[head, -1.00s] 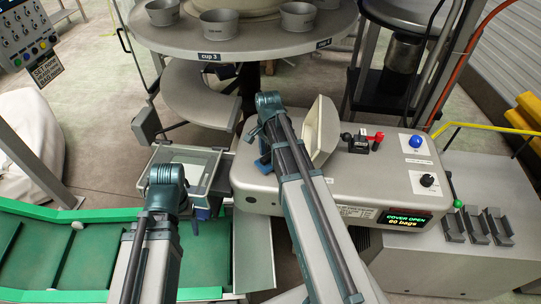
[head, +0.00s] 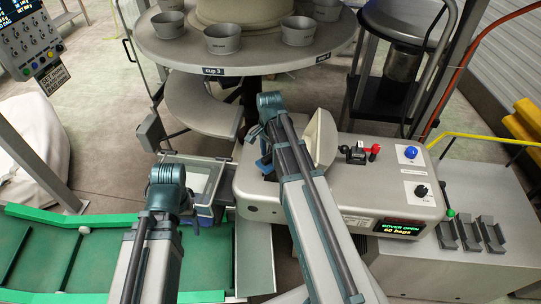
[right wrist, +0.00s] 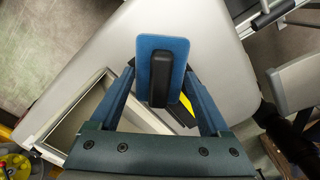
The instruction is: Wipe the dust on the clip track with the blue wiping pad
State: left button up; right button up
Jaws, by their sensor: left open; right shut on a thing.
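The blue wiping pad (right wrist: 162,60) has a black handle. My right gripper (right wrist: 160,95) is shut on this handle, over the pale grey machine housing in the right wrist view. In the head view the pad (head: 264,167) is a small blue patch under my right gripper (head: 268,160), at the left end of the clipper machine (head: 345,190). The raised cover (head: 321,139) stands just right of it. The clip track is not clearly visible, and I cannot tell whether the pad touches it or see the dust. My left gripper (head: 194,216) is open and empty, left of the machine.
The display (head: 399,227) reads "COVER OPEN, 60 bags". A turntable with several cups (head: 222,38) stands behind. A green conveyor (head: 45,260) lies at the left. Knobs and a blue button (head: 410,152) sit on the machine's right. A rectangular frame (right wrist: 85,110) shows in the wrist view.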

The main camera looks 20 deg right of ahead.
aim_at(271, 155)
jog(key=shift+r, duration=0.1)
notch_tip(271, 155, up, 3)
jog(key=p, duration=0.3)
dwell(0.4)
